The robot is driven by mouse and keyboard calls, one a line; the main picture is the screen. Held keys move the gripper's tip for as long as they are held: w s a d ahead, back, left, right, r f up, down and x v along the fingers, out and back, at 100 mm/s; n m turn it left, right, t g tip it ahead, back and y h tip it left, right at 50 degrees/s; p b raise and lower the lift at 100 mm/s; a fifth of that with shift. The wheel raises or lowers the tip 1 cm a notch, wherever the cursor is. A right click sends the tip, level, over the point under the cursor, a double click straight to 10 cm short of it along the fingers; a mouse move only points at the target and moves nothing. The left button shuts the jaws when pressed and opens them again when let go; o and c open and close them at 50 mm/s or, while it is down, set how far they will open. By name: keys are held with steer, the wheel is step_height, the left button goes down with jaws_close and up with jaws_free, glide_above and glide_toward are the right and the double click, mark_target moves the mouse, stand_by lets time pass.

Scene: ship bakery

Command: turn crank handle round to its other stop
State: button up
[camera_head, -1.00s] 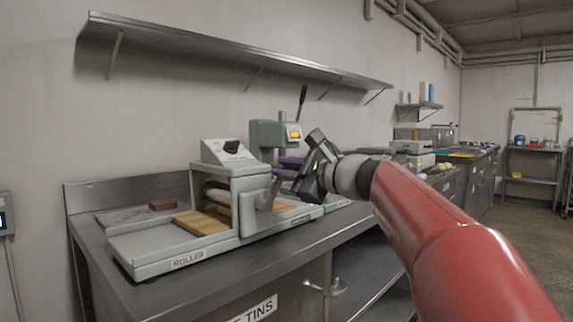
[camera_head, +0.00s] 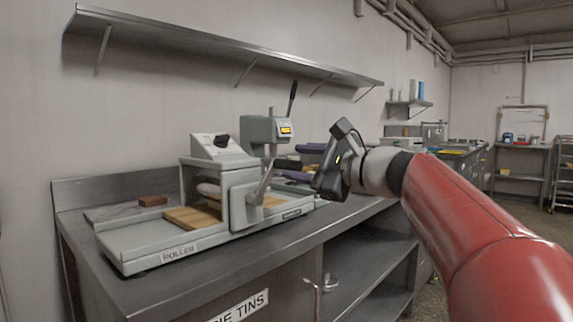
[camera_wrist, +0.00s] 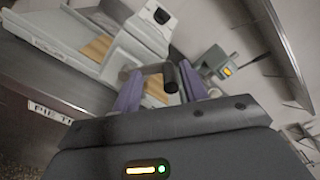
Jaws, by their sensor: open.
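The grey roller machine (camera_head: 160,240) stands on the steel counter, its label reading ROLLER. Its crank arm (camera_head: 263,187) tilts up and right from the side housing, and a dark grip (camera_head: 287,163) sticks out towards my gripper. My gripper (camera_head: 303,162) is open at the machine's right, its two purple fingers pointing left, one above and one below the grip. In the wrist view the dark crank grip (camera_wrist: 171,77) shows between the spread fingers (camera_wrist: 160,90), nearer the right one. I cannot tell whether either finger touches it.
A grey-green device (camera_head: 268,130) with a lit yellow display and a lever stands behind the crank. A wooden board (camera_head: 192,218) and a brown block (camera_head: 153,200) lie on the left. A wall shelf (camera_head: 220,55) runs above. The counter front (camera_head: 215,275) is bare.

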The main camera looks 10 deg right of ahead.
steer(key=shift+s+d, duration=0.25)
steer(key=shift+s, duration=0.15)
steer(key=shift+n, duration=0.3)
steer(key=c, duration=0.4)
steer(key=n, duration=0.2)
steer(key=r+n, duration=0.1)
steer(key=shift+s+a+n, duration=0.15)
steer(key=shift+s+n, duration=0.2)
steer(key=shift+n, duration=0.05)
steer(key=c, duration=0.5)
steer(key=n, duration=0.3)
steer(key=s+r+n, duration=0.1)
steer(key=n, duration=0.2)
steer(key=n+h, duration=0.1)
steer(key=n, duration=0.2)
steer(key=shift+s+r+n+g+b, duration=0.3)
steer(key=shift+s+r+n, duration=0.05)
steer(key=shift+n, duration=0.05)
jaws_close()
steer(key=s+d+r+n+h, duration=0.1)
steer(key=s+r+n+h, duration=0.15)
steer(key=n, duration=1.55)
steer(key=w+a+f+p, duration=0.1)
steer(key=w+f, duration=0.3)
steer(key=w, duration=0.5)
steer(key=shift+w+a, duration=0.15)
steer(key=shift+a, duration=0.45)
